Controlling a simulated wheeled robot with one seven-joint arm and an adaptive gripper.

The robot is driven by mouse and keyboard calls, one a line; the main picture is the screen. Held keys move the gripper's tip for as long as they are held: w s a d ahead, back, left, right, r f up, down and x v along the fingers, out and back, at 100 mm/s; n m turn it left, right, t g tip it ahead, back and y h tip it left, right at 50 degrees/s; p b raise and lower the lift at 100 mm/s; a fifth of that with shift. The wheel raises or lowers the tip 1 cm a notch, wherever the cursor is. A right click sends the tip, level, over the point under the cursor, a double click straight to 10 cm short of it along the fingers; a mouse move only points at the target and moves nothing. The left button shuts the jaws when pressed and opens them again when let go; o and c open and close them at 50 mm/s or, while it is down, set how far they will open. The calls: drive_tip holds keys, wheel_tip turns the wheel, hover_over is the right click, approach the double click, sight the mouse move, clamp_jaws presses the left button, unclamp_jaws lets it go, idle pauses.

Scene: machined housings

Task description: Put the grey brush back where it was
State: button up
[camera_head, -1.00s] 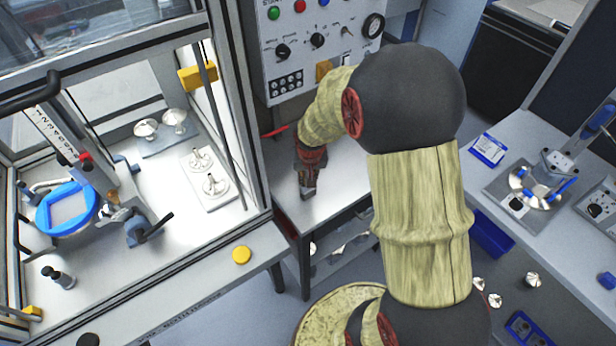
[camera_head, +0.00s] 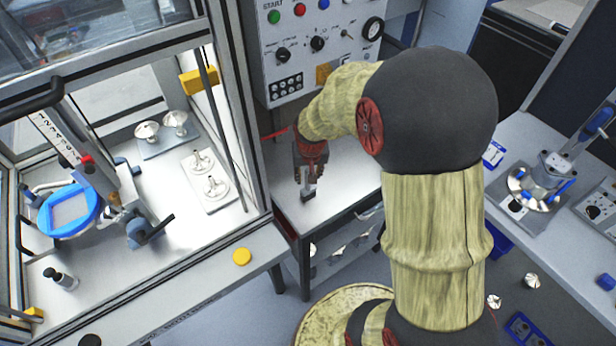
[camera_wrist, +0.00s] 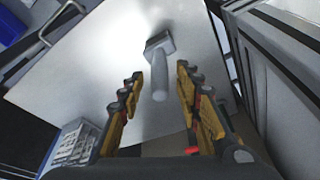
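The grey brush (camera_wrist: 158,62) shows in the wrist view over the pale top of the work table (camera_wrist: 95,75), its wide head away from me and its handle pointing toward me. My gripper (camera_wrist: 158,82) is open, with a finger on each side of the handle and a clear gap on both sides. The fingers do not touch the brush. In the head view my gripper (camera_head: 308,192) is low over the small metal table below the control panel. The brush cannot be made out clearly there.
The control panel (camera_head: 318,50) stands behind the table. A glass-walled machine cabinet (camera_head: 235,110) with metal parts inside is close on the left. Another bench (camera_head: 515,150) with a fixture is on the right. A grey keypad-like block (camera_wrist: 75,145) shows at lower left in the wrist view.

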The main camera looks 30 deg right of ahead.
drive_tip(key=s+a+r+n+t, duration=0.1)
drive_tip(key=s+a+r, duration=0.35)
drive_tip(key=r, duration=0.55)
drive_tip(key=s+a+r+n+t, duration=0.1)
drive_tip(key=s+a+r, duration=0.35)
drive_tip(key=r, duration=0.45)
drive_tip(key=s+a+r+n+y, duration=0.1)
drive_tip(key=s+a+r+n, duration=0.2)
drive_tip(key=s, duration=0.8)
wheel_tip(320, 180, up, 2)
drive_tip(key=shift+a+t+p, duration=0.4)
drive_tip(key=shift+a, duration=0.8)
wheel_tip(320, 180, down, 6)
drive_tip(key=b, duration=0.6)
drive_tip(key=shift+c, duration=0.8)
